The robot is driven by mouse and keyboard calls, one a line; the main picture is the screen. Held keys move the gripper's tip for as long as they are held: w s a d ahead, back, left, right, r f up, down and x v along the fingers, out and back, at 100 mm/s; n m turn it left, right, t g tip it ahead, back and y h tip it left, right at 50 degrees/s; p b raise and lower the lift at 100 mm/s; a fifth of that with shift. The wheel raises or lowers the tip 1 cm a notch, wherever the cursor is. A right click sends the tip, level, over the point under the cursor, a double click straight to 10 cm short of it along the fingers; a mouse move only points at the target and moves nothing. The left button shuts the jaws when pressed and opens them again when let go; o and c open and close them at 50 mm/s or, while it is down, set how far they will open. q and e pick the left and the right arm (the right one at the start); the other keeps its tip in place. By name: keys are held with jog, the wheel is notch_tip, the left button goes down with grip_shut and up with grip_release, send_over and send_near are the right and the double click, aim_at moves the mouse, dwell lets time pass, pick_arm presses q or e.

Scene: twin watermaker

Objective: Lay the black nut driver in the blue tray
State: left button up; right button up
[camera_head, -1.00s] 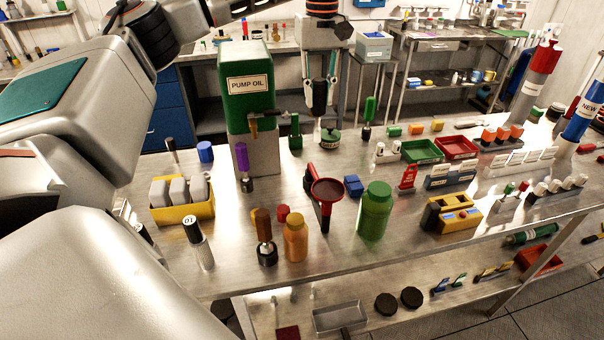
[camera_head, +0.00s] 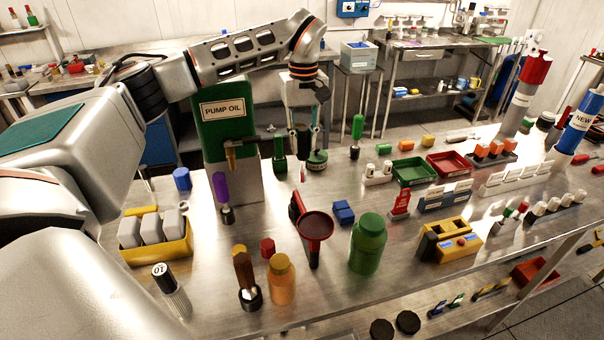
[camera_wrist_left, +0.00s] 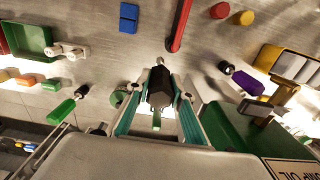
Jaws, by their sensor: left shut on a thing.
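My left gripper (camera_head: 303,145) is over the bench, right of the green pump oil box. It is shut on a dark, thick-handled tool, the black nut driver, which shows between the fingers in the left wrist view (camera_wrist_left: 160,88). The fingers hide much of the tool in the head view. A green-topped round item (camera_head: 317,160) stands close behind the fingers. I cannot make out a blue tray in either view; a small blue block (camera_head: 343,212) lies mid-bench. My right gripper is not in view.
The pump oil box (camera_head: 225,130) stands tall left of the gripper. A red funnel (camera_head: 316,228), a green jar (camera_head: 368,245) and an orange bottle (camera_head: 281,280) stand nearer. A green tray (camera_head: 413,171) and a red tray (camera_head: 449,163) lie to the right.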

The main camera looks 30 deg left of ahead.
aim_at(303, 168)
pick_arm(q)
notch_tip(303, 168, down, 10)
jog(key=shift+r, duration=0.15)
dwell(0.3)
jog(key=o, duration=1)
jog(key=shift+o, duration=0.2)
